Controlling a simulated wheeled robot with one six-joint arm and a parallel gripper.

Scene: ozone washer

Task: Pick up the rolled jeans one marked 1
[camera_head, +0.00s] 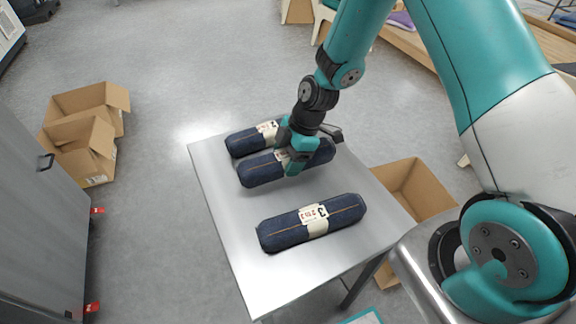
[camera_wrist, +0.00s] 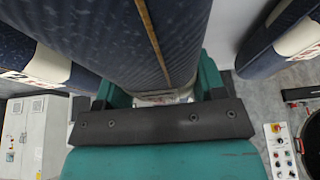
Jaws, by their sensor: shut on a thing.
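Three rolled dark-blue jeans with pale paper bands are on or over a metal table (camera_head: 222,205). My gripper (camera_head: 296,155) is shut around the middle roll (camera_head: 260,170) at its band, which the gripper mostly hides, so I cannot read its number. I cannot tell whether this roll touches the table. In the wrist view, the held roll (camera_wrist: 150,45) lies between the teal fingers (camera_wrist: 155,90). The far roll (camera_head: 243,142) lies close behind it, its band's number unclear. The near roll (camera_head: 285,232) has a band that reads 3.
Open cardboard boxes (camera_head: 88,140) stand on the floor at the left. Another open box (camera_head: 420,188) is beside the table's right edge. A grey cabinet (camera_head: 40,220) stands at the left. The table's near end is bare.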

